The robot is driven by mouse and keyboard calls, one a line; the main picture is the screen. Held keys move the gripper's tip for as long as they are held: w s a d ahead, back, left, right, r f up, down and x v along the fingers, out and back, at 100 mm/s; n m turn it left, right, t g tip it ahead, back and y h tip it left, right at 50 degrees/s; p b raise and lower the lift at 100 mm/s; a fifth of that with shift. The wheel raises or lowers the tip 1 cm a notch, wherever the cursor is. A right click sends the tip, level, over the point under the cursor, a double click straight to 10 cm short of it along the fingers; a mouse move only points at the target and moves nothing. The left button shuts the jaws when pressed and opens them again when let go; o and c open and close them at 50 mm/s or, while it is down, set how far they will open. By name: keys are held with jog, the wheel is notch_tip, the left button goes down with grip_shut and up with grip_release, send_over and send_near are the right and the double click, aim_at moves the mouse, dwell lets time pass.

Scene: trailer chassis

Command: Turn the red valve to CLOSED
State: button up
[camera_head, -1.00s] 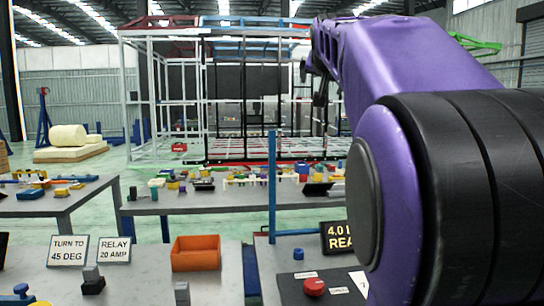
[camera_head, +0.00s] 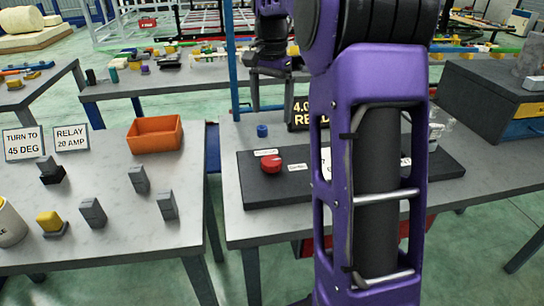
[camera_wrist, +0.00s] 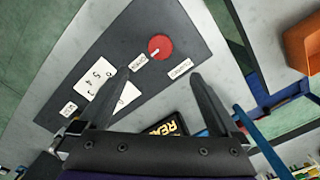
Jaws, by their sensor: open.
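The red valve (camera_head: 271,163) is a round knob on a dark panel (camera_head: 250,190) on the right-hand table. It also shows in the wrist view (camera_wrist: 160,45), with a pale pointer mark on its lower-left side, toward a small label (camera_wrist: 137,62). A wider label (camera_wrist: 180,68) lies below right of the knob there. The lettering on both labels is hard to read. My gripper (camera_head: 272,104) is above the panel, behind the valve in the head view. In the wrist view its two fingers (camera_wrist: 160,75) are wide apart, empty, and clear of the valve.
A "READ" sign (camera_head: 302,112) and a blue knob (camera_head: 262,130) stand near the panel. A blue upright post (camera_head: 231,70) rises at the table's left edge. The left table holds an orange bin (camera_head: 154,134) and several blocks. My arm hides the panel's middle.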

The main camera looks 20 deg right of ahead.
aim_at(271, 160)
notch_tip(271, 160, down, 15)
jog(key=b, duration=0.2)
jog(key=shift+b, duration=0.35)
jog(key=shift+c, duration=0.3)
jog(key=c, duration=1.3)
